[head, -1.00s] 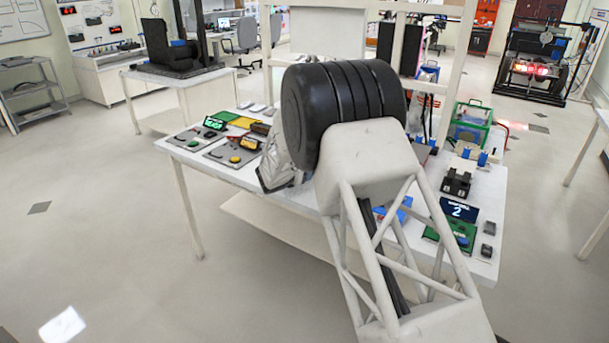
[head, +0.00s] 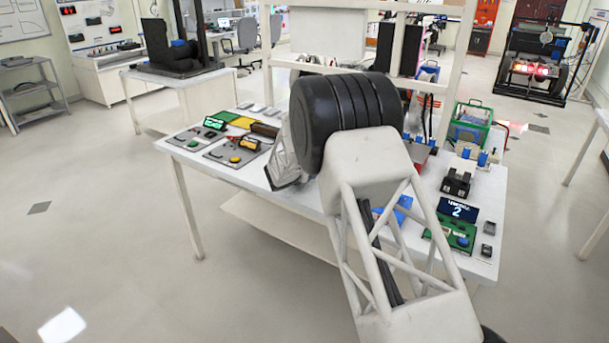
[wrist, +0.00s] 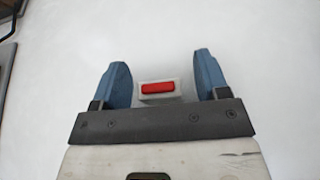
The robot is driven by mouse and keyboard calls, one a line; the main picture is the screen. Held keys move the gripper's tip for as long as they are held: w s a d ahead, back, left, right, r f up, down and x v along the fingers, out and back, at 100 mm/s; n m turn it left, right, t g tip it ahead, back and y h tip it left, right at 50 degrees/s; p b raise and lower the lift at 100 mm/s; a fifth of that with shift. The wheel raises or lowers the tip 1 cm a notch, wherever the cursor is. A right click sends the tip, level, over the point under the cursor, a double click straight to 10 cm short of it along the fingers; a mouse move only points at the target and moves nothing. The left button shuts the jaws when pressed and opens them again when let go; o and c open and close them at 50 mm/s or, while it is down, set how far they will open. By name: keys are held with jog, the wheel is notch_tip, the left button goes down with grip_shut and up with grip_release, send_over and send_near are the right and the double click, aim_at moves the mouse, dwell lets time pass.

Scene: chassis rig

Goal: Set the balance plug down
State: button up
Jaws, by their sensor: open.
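A small pale grey block with a red bar on it, which I take for the balance plug (wrist: 157,88), sits on a plain white surface in the wrist view. My gripper (wrist: 162,58) has its two blue fingers spread, one on each side of the plug, with visible gaps on both sides. Whether the plug rests fully on the surface is hard to tell from this angle. In the head view my own arm hides the gripper and the plug.
The white table (head: 200,164) holds panels with yellow and green buttons at left. At right stand a display reading 2 (head: 457,210), a green board (head: 461,236) and a black block (head: 456,182). A green-framed crate (head: 469,122) is behind. A dark edge (wrist: 5,55) shows at the wrist view's left.

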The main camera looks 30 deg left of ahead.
jog(key=shift+w+f, duration=0.2)
jog(key=shift+w, duration=0.15)
jog(key=shift+c, duration=0.5)
jog(key=c, duration=1)
jog(key=shift+r, duration=0.15)
jog(key=shift+r, duration=0.75)
notch_tip(320, 180, up, 2)
jog(key=shift+r, duration=0.1)
jog(key=s+d, duration=0.3)
jog(key=s, duration=0.1)
jog(key=s+d, duration=0.4)
jog(key=s+d+r, duration=0.1)
jog(key=s+d, duration=0.2)
jog(key=s, duration=0.1)
jog(key=shift+d, duration=0.3)
